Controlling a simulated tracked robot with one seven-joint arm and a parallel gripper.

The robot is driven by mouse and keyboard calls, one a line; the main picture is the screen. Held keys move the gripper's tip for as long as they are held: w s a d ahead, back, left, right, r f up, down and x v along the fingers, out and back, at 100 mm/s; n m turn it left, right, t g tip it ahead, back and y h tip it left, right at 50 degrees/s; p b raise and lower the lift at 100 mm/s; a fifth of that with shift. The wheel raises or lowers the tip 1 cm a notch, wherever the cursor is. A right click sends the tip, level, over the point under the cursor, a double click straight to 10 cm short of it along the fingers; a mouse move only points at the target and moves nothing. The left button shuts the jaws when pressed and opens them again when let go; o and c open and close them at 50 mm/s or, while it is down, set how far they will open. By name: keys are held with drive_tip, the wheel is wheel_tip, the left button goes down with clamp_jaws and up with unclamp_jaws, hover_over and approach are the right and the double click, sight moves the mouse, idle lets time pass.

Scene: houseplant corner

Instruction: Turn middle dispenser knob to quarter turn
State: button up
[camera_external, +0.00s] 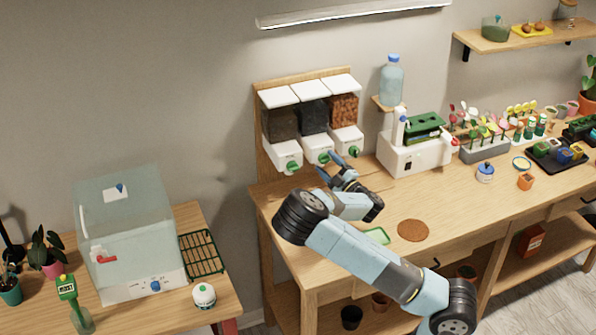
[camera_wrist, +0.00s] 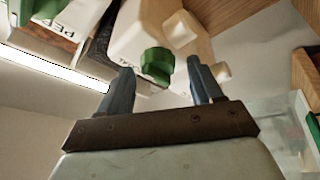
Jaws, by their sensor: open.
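Three dispensers hang side by side on a wooden backboard in the external view. The middle dispenser (camera_external: 315,118) has dark contents and a green knob (camera_external: 326,157) low on its front. My gripper (camera_external: 330,164) is open just in front of it, fingers pointing toward the dispensers. In the wrist view a green knob (camera_wrist: 157,62) appears between the open fingers of my gripper (camera_wrist: 160,68), beside a label partly hidden, ending in what looks like "OAL". I cannot tell whether the fingers touch the knob. The knob's pointer position is too small to read.
The left dispenser's knob (camera_external: 291,167) and right dispenser's knob (camera_external: 353,151) are close on either side. A white machine (camera_external: 413,155) and a water bottle (camera_external: 391,80) stand to the right. A brown round mat (camera_external: 413,230) lies on the bench below.

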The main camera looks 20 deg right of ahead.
drive_tip(key=shift+s+d, duration=0.1)
drive_tip(key=v, duration=1.1)
drive_tip(key=shift+s+f, duration=0.2)
drive_tip(key=shift+s, duration=0.15)
drive_tip(key=shift+d, duration=0.15)
